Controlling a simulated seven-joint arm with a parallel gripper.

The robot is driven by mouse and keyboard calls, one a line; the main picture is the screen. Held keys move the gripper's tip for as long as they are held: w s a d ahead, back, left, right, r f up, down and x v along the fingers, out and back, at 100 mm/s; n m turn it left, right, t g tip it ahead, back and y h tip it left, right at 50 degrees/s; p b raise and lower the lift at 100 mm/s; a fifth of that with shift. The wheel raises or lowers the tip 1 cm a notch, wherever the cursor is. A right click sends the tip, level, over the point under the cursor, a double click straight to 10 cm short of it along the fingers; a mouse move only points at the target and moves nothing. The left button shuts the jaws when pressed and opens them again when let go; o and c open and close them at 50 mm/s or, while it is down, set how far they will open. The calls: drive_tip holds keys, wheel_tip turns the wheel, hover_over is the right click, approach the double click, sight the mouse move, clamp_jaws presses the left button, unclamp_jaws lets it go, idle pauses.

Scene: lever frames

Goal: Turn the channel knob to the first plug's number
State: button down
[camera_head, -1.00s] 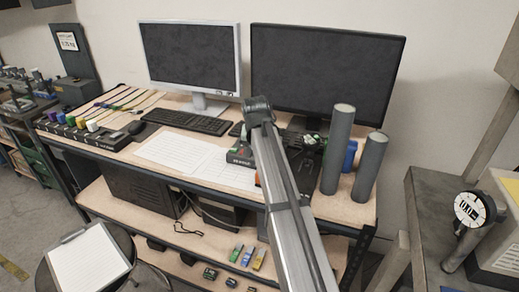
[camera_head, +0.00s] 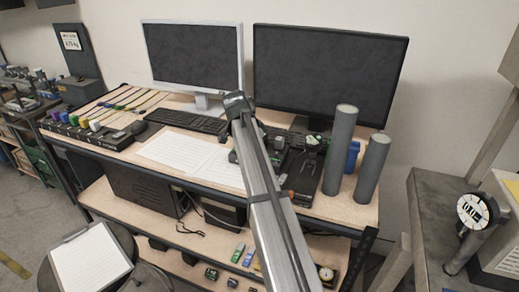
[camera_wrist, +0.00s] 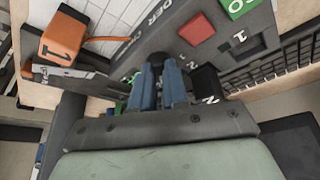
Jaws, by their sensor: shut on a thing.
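In the wrist view my gripper (camera_wrist: 160,82) has its two blue fingers close together on a small dark knob (camera_wrist: 154,64), whose top shows between them. The knob's pointer and setting are hidden. The sloped dark panel (camera_wrist: 165,35) carries white lettering, partly cut off. An orange plug (camera_wrist: 68,42) marked "1" is at the upper left, beside the panel. In the head view the dark panel (camera_head: 302,172) is on the bench, partly behind my arm. My gripper's fingers are too small to make out there.
Two grey cylinders (camera_head: 340,150) stand on the right. Monitors (camera_head: 325,75), a keyboard (camera_head: 187,120) and a strip of coloured plugs (camera_head: 95,125) are on the bench.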

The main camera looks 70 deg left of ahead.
drive_tip(key=shift+a+m+h, duration=0.1)
drive_tip(key=shift+m+h, duration=0.2)
drive_tip(key=shift+m, duration=0.6)
drive_tip(key=c, duration=1.1)
unclamp_jaws()
drive_tip(key=shift+c, duration=0.2)
drive_tip(key=v, duration=1.4)
drive_tip(key=shift+f, duration=0.1)
